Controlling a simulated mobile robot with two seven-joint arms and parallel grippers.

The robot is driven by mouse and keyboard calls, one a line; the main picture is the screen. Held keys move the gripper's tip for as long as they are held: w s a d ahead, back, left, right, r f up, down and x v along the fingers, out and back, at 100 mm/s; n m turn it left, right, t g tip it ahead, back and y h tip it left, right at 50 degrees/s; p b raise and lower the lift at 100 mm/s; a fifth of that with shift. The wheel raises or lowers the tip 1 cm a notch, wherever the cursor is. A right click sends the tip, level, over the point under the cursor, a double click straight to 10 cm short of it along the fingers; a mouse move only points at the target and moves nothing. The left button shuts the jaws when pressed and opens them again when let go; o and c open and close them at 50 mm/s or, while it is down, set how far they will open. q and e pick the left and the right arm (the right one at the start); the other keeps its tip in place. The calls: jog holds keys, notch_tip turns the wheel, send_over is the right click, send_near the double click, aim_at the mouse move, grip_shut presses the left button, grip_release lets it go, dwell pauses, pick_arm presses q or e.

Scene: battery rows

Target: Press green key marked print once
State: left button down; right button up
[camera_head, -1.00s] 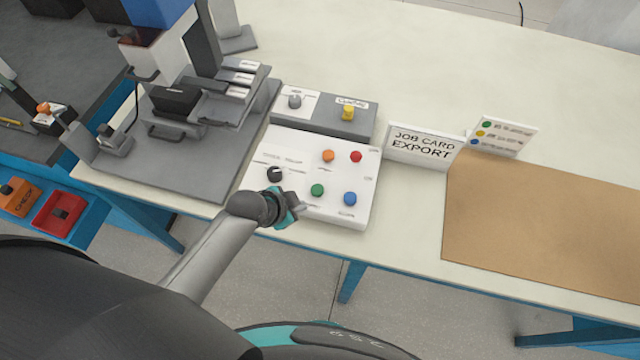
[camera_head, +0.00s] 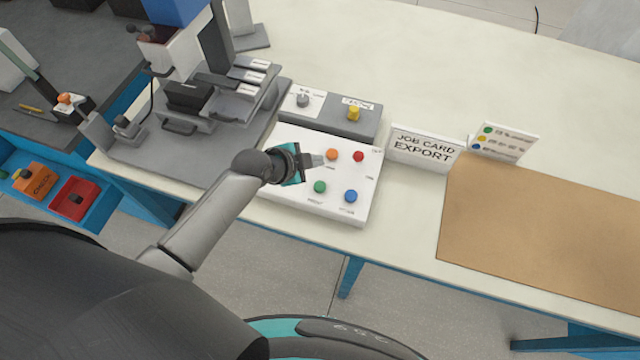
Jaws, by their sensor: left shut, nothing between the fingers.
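The green key (camera_head: 320,187) is a round button on the lower part of a white control panel (camera_head: 352,216). An orange key (camera_head: 332,155), a red key (camera_head: 358,157) and a blue key (camera_head: 350,196) are on the same panel. My left gripper (camera_head: 318,160) is shut and empty. Its tip shows just left of the orange key and above the green key in the picture; I cannot tell its height over the panel. The gripper hides the panel's black knob. My right gripper is not in view.
A grey box with a yellow knob (camera_head: 353,113) adjoins the panel's back. A grey machine (camera_head: 190,95) stands left. A "JOB CARD EXPORT" sign (camera_head: 425,148) and a colour-dot card (camera_head: 503,143) stand right, near a brown mat (camera_head: 540,225). The back of the table is clear.

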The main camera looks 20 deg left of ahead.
pick_arm(q)
jog(key=b, duration=0.7)
send_over(316, 188)
notch_tip(316, 188, down, 8)
jog(key=shift+r, duration=0.1)
jog(key=shift+f+b, duration=0.35)
jog(key=shift+f, duration=0.05)
dwell(1.3)
jog(key=shift+f+b, duration=0.3)
jog(key=shift+f, duration=0.15)
jog(key=shift+f+b, duration=0.4)
jog(key=shift+f, duration=0.1)
dwell(0.5)
dwell(0.4)
jog(key=shift+r+p, duration=0.95)
jog(key=shift+p, duration=0.05)
